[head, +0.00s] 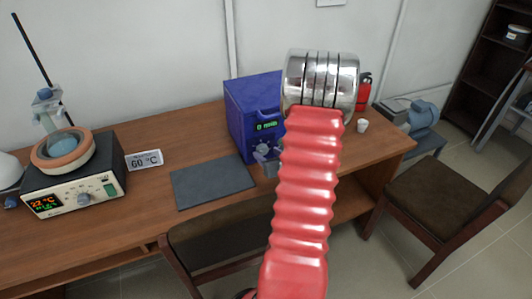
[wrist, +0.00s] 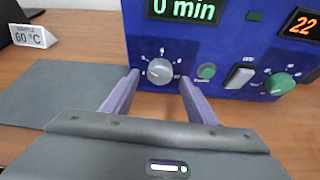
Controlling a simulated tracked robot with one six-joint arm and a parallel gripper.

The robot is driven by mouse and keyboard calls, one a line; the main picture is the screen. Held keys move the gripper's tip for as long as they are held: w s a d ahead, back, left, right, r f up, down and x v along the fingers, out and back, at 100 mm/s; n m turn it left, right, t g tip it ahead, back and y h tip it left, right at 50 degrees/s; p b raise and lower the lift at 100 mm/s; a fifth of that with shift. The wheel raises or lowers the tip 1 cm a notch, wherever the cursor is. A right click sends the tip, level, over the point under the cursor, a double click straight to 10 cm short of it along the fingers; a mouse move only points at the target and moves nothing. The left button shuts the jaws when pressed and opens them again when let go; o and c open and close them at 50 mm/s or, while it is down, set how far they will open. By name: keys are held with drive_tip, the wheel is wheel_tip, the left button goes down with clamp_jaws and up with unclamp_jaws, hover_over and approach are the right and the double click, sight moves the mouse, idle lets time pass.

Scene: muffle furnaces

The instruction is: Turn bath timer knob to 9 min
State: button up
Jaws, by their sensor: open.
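The bath is a blue box (head: 250,98) on the table, mostly behind my arm in the head view. In the wrist view its front panel (wrist: 220,60) fills the upper right. The timer knob (wrist: 160,72) is a round grey dial with numbers around it. The display (wrist: 184,9) above it reads 0 min. My gripper (wrist: 160,88) is open, its two fingers pointing at the panel on either side of and a little below the knob, with nothing between them. In the head view my gripper is mostly hidden by the arm.
Right of the knob are a green button (wrist: 206,71), a grey switch (wrist: 240,76) and a green knob (wrist: 279,84). A dark mat (wrist: 65,95) lies left. A 60 °C sign (head: 144,160) and a heater (head: 75,180) stand further left. A chair (head: 430,195) stands right.

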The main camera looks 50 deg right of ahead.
sight(262, 150)
drive_tip(key=shift+x, duration=1.3)
drive_tip(key=shift+c, duration=0.4)
drive_tip(key=c, duration=0.9)
drive_tip(key=shift+d, duration=0.2)
drive_tip(key=shift+c, duration=0.5)
drive_tip(key=shift+a, duration=0.1)
